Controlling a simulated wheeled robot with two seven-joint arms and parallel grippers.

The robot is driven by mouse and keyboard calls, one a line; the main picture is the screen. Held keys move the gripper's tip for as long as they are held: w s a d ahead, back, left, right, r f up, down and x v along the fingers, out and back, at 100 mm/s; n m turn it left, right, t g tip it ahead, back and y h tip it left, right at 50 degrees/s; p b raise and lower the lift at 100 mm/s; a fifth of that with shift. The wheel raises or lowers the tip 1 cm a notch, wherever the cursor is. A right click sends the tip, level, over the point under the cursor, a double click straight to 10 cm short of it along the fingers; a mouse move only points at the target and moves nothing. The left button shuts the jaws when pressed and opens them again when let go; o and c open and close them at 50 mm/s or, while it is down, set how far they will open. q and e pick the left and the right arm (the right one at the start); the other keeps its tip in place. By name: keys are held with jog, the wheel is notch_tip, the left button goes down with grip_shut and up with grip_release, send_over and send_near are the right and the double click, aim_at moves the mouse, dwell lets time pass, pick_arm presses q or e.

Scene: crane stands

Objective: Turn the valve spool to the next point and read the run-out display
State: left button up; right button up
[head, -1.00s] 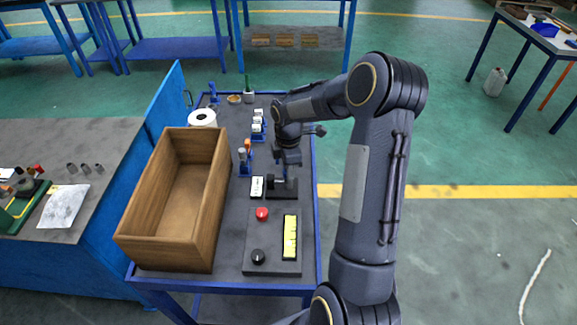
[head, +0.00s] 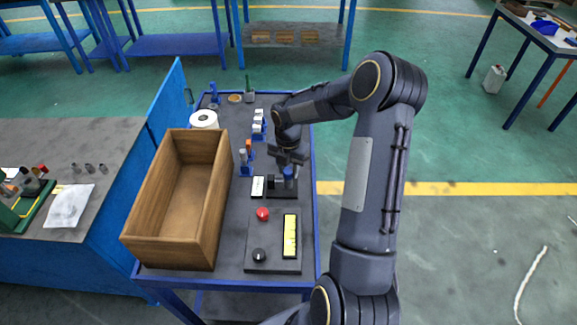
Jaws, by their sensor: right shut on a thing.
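A small dark stand (head: 283,193) is on the trolley's dark top, with a white display plate (head: 258,187) at its left; I cannot read it at this size. My right gripper (head: 290,164) is directly above the stand, pointing down, shut on the valve spool (head: 290,173). Only a small part of the spool shows, with a blue tint, under the gripper; the rest is hidden by the jaws. My left gripper is not in view.
A large open wooden box (head: 207,222) stands left of the stand. In front is a dark panel (head: 273,262) with a red button, a black knob and a yellow strip. Small racks (head: 246,160) and a white roll (head: 203,119) stand farther back. A grey bench is at the left.

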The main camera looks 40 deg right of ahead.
aim_at(288, 170)
jog(key=shift+r+n, duration=0.1)
jog(key=shift+n, duration=0.6)
jog(key=o, duration=1)
notch_tip(288, 170, up, 8)
jog(key=shift+f, duration=0.1)
dwell(0.3)
